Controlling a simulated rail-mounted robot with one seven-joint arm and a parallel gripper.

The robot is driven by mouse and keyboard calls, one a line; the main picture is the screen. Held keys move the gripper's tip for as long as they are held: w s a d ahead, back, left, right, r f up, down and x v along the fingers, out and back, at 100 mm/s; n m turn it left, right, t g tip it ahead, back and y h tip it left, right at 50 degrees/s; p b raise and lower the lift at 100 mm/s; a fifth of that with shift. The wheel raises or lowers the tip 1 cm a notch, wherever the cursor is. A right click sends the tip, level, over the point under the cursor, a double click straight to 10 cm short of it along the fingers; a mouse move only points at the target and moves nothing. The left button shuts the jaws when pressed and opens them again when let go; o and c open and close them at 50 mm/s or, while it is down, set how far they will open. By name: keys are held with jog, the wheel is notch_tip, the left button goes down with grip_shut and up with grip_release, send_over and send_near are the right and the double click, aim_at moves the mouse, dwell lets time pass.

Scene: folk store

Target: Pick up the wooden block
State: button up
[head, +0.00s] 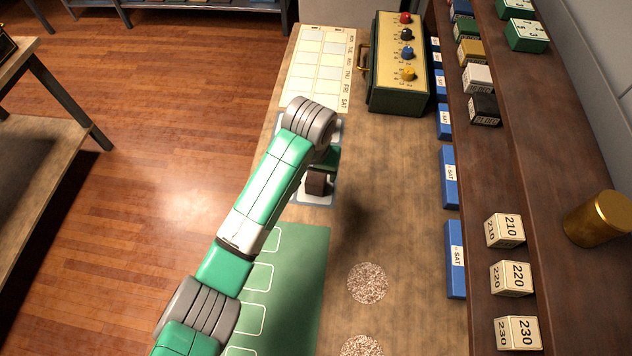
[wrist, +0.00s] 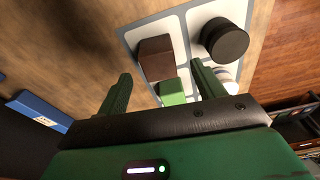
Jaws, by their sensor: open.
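The wooden block, a dark brown cube (head: 317,181), stands on a grey-and-white sectioned mat (head: 322,201) on the counter, just below the end of my arm in the head view. The block also shows in the wrist view (wrist: 155,58), in its own white cell. My gripper (wrist: 161,69) is open and empty; its two green fingers are spread apart, with the block showing beyond them. I cannot tell the exact height of the fingers over the mat. My arm hides most of the mat in the head view.
In the wrist view, a black cylinder (wrist: 225,39), a green block (wrist: 173,91) and a partly hidden white round piece (wrist: 226,77) sit close by. A green box with knobs (head: 398,65) stands at the back. Blue SAT boxes (head: 449,178) line the shelf. The counter's middle is mostly clear.

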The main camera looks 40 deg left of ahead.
aim_at(316, 177)
jog(key=f, duration=0.1)
jog(key=f+b, duration=0.1)
jog(key=f, duration=0.2)
jog(key=shift+w+a+f, duration=0.15)
jog(key=shift+w+f, duration=0.2)
jog(key=shift+w, duration=0.05)
jog(key=c, duration=1.1)
